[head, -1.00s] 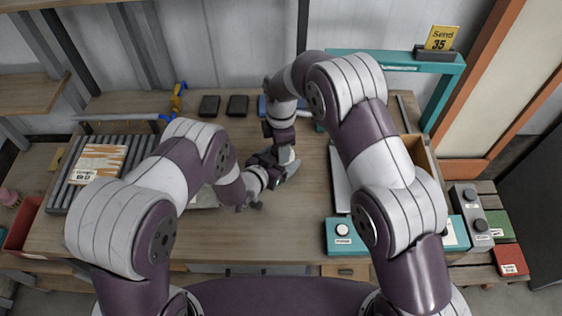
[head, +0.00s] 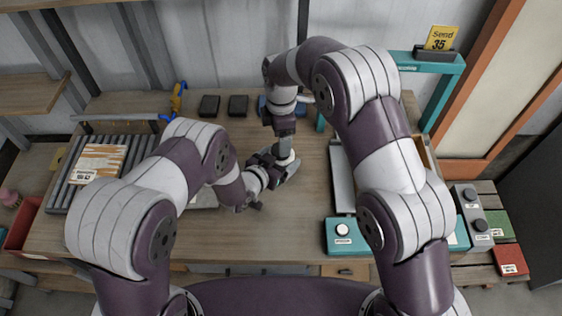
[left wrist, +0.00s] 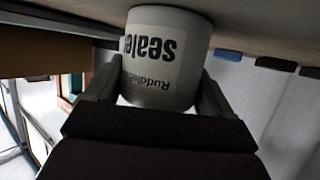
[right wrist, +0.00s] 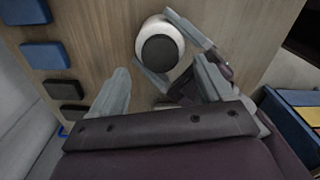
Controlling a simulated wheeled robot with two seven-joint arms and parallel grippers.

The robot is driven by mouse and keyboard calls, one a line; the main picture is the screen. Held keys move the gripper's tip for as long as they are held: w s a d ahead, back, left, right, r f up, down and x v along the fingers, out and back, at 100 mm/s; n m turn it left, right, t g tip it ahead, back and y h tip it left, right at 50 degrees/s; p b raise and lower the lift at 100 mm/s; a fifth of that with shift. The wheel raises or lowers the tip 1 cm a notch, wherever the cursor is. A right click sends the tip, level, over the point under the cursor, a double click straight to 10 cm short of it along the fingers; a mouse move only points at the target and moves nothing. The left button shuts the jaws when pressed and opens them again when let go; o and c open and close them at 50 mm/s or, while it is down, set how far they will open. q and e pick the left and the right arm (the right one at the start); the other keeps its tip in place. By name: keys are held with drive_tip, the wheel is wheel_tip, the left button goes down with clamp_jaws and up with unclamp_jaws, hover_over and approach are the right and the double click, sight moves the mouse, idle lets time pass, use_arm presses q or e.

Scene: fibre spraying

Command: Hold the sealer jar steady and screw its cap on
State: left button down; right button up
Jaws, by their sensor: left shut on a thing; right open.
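The white sealer jar (left wrist: 165,58) fills the middle of the left wrist view, its label upside down there. My left gripper (left wrist: 163,88) is shut on its sides, one finger on each. In the head view the jar (head: 287,162) stands over the table, gripped by my left gripper (head: 272,168). The right wrist view shows the jar (right wrist: 176,32) from above, with a dark round top (right wrist: 160,52); I cannot tell whether this is the cap or an open mouth. My right gripper (right wrist: 160,75) is open, fingers apart, above the jar, with nothing between them.
Dark blocks (head: 238,105) and a blue one lie along the table's back edge. A ribbed rack (head: 60,180) is at left. A teal button box (head: 345,236) and a grey tray (head: 342,180) are at right. The table front (head: 270,230) is clear.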

drive_tip(key=shift+c, duration=0.4)
drive_tip(key=shift+w+a+r+m, duration=0.1)
drive_tip(key=shift+w+r+m, duration=0.15)
drive_tip(key=shift+r+m, duration=0.7)
drive_tip(key=m, duration=0.3)
drive_tip(key=shift+r+m, duration=0.2)
drive_tip(key=shift+m, duration=0.05)
drive_tip(key=m, duration=0.3)
drive_tip(key=shift+r, duration=0.3)
drive_tip(key=m, duration=0.7)
drive_tip(key=shift+s+r, duration=0.1)
drive_tip(key=shift+r, duration=0.15)
drive_tip(key=m, duration=0.5)
drive_tip(key=shift+s, duration=0.15)
drive_tip(key=shift+f, duration=4)
